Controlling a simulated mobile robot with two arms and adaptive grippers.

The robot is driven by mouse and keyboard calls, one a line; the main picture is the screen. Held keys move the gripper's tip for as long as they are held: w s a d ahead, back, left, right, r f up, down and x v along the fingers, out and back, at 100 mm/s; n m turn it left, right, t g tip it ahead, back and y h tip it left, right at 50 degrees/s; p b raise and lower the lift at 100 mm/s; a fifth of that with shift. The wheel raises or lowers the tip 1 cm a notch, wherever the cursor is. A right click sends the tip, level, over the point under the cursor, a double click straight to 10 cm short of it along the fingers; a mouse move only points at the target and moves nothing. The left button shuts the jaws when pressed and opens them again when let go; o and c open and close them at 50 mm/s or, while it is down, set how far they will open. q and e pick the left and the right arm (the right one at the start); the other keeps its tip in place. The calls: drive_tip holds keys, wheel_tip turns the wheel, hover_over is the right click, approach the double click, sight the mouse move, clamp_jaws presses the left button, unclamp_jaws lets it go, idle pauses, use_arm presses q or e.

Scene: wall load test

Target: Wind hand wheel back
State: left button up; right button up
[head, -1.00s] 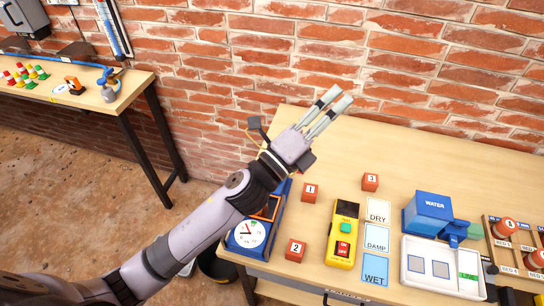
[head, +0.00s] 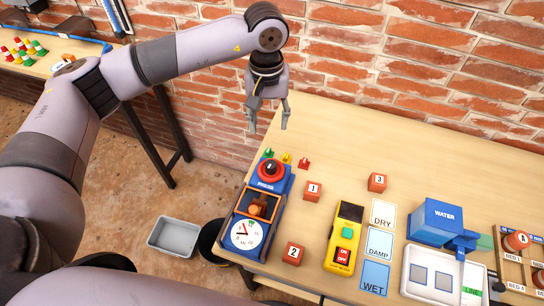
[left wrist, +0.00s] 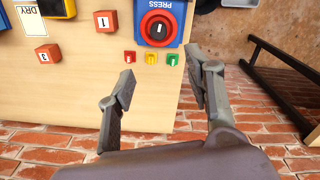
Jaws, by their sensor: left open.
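The blue press (head: 281,183) stands at the table's left end. On its far end is a red round hand wheel with a dark hub (head: 270,171); the wheel also shows in the left wrist view (left wrist: 159,28), upside down with the PRESS label. A white dial (head: 247,234) and an orange-framed window (head: 258,204) are on its near part. My left gripper (head: 268,122) points down, open and empty, behind the wheel near the table's back edge. In the left wrist view its fingers (left wrist: 160,78) are spread apart, with the wheel beyond them. My right gripper is out of view.
Small green, yellow and red blocks (head: 286,158) stand just behind the wheel. The brick wall (head: 340,70) is close behind. A grey bin (head: 174,236) is on the floor.

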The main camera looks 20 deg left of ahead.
sight(271, 164)
use_arm(q)
drive_tip(key=f+p, duration=0.1)
drive_tip(key=f, duration=0.4)
drive_tip(key=f+p, duration=0.2)
drive_tip(key=f, duration=0.4)
drive_tip(key=f+p, duration=0.2)
drive_tip(key=f, duration=0.3)
drive_tip(key=shift+s+d+f, duration=0.1)
drive_tip(key=shift+d+f, duration=0.05)
drive_tip(key=shift+d, duration=0.1)
drive_tip(key=shift+f, duration=0.4)
drive_tip(key=shift+c, duration=0.3)
clamp_jaws()
